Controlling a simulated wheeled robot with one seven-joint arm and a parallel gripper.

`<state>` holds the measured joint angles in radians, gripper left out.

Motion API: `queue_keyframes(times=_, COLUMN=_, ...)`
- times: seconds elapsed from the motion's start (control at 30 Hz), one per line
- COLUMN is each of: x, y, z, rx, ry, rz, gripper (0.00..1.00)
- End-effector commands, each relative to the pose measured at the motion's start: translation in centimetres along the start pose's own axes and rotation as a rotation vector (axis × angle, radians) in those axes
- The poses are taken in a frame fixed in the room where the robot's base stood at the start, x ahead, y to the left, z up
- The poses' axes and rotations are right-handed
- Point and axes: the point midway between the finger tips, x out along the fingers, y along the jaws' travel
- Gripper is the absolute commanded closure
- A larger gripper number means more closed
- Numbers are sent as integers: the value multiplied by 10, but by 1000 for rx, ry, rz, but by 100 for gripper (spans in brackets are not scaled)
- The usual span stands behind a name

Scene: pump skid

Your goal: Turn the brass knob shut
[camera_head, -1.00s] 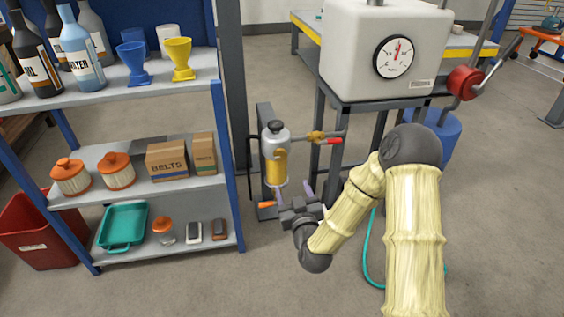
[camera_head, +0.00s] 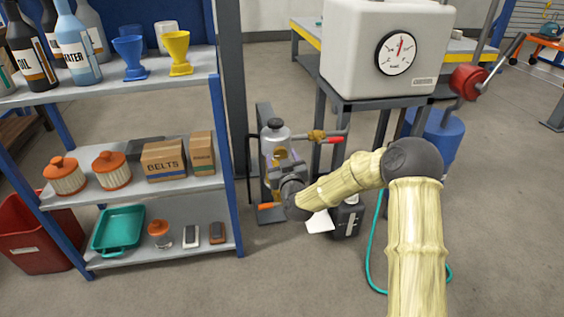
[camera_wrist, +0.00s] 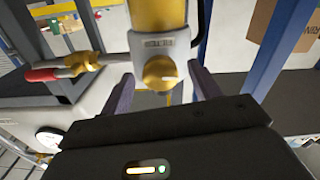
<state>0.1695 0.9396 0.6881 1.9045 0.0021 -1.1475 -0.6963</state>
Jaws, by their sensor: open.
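The brass knob (camera_wrist: 160,73) shows in the wrist view as a round, shiny face low on a grey collar, below a yellow cylinder (camera_wrist: 158,15). My gripper (camera_wrist: 161,80) is open, with one purple-grey finger on each side of the knob; I cannot tell whether either touches it.
A brass valve with a red handle (camera_head: 333,139) sticks out right of the unit; it also shows in the wrist view (camera_wrist: 45,74). A blue shelf post (camera_head: 226,165) stands to the left. A dark can (camera_head: 347,218) stands on the floor at the right, near a teal hose (camera_head: 373,245).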

Motion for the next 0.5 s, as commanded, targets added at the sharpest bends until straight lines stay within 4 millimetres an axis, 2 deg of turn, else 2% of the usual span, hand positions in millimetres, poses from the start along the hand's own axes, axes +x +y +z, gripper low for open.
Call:
queue_keyframes(times=0.27, x=1, y=0, z=0, rx=0, ry=0, rz=0, gripper=40)
queue_keyframes(times=0.4, x=1, y=0, z=0, rx=0, ry=0, rz=0, gripper=67)
queue_keyframes(times=0.5, x=1, y=0, z=0, rx=0, ry=0, rz=0, gripper=83)
